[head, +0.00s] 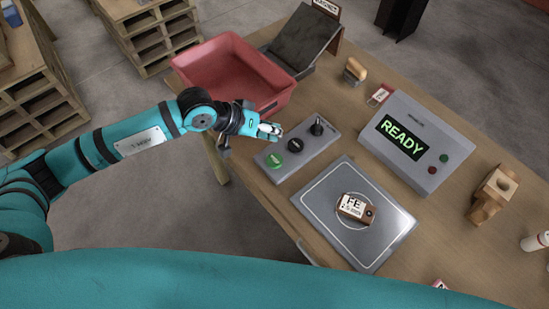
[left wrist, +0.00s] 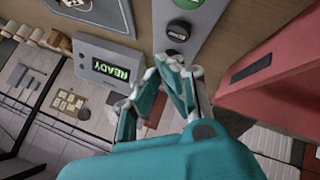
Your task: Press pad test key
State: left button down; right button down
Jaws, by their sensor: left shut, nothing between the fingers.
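A grey key panel (head: 300,148) on the table carries a green key (head: 275,160), a black key (head: 294,143) and a black knob-like switch (head: 317,127); lettering on the keys is too small to read. My left gripper (head: 270,131) is shut and empty over the panel's far left edge. In the left wrist view its fingers (left wrist: 172,66) are together, with the black key (left wrist: 179,30) beyond the tips; contact cannot be told. Beside the panel, a metal pad (head: 385,236) bears a wooden block (head: 354,207) marked FE. My right gripper is not in view.
A grey detector box (head: 433,150) shows READY in green. A red bin (head: 215,62) stands behind my left gripper, next to a dark ramp (head: 304,38). Wooden pieces (head: 492,194) sit at the right. The table between panel and detector box is clear.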

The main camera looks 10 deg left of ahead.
pick_arm(q)
send_over(273, 157)
notch_tip(273, 157, down, 5)
jog(key=shift+r+b, duration=0.1)
jog(key=shift+b, duration=0.35)
notch_tip(273, 157, down, 2)
jog(key=shift+f+b, duration=0.25)
jog(key=shift+b, duration=1)
jog(key=shift+f+b, duration=0.25)
jog(key=shift+b, duration=0.15)
jog(key=shift+f+b, duration=0.2)
jog(key=shift+b, duration=0.15)
jog(key=shift+f+b, duration=0.2)
jog(key=shift+b, duration=0.3)
jog(key=shift+f+b, duration=0.45)
jog(key=shift+b, duration=0.25)
jog(key=shift+r, duration=0.1)
dwell(0.3)
jog(key=shift+r, duration=0.8)
